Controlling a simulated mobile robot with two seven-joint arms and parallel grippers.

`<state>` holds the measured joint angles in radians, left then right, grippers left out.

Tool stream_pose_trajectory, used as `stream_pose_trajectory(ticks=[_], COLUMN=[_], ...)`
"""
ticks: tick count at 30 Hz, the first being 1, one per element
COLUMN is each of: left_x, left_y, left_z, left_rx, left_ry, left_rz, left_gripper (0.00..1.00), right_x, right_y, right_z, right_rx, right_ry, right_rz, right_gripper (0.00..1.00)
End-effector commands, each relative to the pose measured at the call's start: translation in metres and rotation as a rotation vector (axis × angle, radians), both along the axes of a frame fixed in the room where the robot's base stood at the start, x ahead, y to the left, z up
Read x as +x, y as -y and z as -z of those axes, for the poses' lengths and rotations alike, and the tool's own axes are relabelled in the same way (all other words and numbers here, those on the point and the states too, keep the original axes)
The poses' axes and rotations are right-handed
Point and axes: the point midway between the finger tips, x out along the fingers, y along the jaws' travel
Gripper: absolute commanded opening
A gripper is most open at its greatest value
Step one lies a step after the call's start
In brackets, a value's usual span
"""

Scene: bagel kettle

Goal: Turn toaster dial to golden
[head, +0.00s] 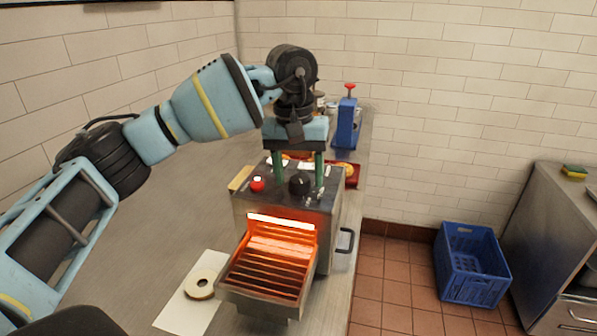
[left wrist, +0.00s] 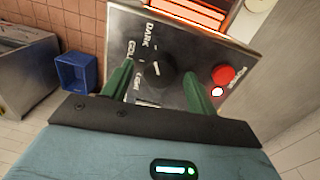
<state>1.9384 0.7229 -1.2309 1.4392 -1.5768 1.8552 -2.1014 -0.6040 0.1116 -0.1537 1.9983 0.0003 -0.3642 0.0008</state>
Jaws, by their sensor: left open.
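The toaster (head: 325,215) is a metal box with a glowing orange opening on the counter. Its black dial (head: 300,184) sits on top beside a red power button (head: 257,184). In the left wrist view the dial (left wrist: 157,70) is ringed by the labels DARK, GOLDEN (partly hidden by a finger) and LIGHT. A small pale mark shows on the dial; where it points is hard to tell. My left gripper (head: 299,184) is open, pointing down, with one green finger on each side of the dial. Gaps show between the fingers and dial. My right gripper is not in view.
A sloping slatted rack (head: 265,277) juts from the toaster's front. A bagel piece (head: 200,285) lies on white paper (head: 183,312) to its left. A blue device with a red handle (head: 347,122) stands behind. A blue crate (head: 470,265) is on the floor. The counter's left is clear.

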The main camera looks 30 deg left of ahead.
Motion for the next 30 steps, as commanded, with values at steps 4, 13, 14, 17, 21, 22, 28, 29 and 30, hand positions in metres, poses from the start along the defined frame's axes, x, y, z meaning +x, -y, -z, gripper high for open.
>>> stream_pose_trajectory(ticks=[4,13,14,17,21,22,28,29,30], left_x=[0.0,0.0,0.0,0.0,0.0,0.0,-0.0002,-0.0003,-0.0004], left_y=[0.0,0.0001,0.0,0.0001,0.0001,0.0001,0.0002,0.0001,0.0001], left_z=[0.0022,0.002,0.0019,0.0018,0.0017,0.0016,0.0003,0.0001,0.0], left_rx=[0.0,0.0,0.0,0.0,0.0,0.0,0.0,0.0,0.0], left_ry=[0.0,0.0,0.0,0.0,0.0,0.0,0.001,0.001,0.001], left_rz=[0.0,0.0,0.0,0.0,-0.001,-0.003,-0.042,-0.054,-0.072], left_gripper=[0.58,0.39,0.35,0.22,0.14,0.14,0.14,0.14,0.14], right_x=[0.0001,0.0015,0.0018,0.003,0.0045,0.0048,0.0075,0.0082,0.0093], right_y=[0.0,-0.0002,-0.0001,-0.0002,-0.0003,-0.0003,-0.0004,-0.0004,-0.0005], right_z=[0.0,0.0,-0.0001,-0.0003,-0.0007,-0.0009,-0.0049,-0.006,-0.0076], right_rx=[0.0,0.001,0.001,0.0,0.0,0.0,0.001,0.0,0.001], right_ry=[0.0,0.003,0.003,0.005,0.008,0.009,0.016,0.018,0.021], right_rz=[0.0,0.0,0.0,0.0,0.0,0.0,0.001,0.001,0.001], right_gripper=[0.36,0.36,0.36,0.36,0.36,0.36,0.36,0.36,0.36])
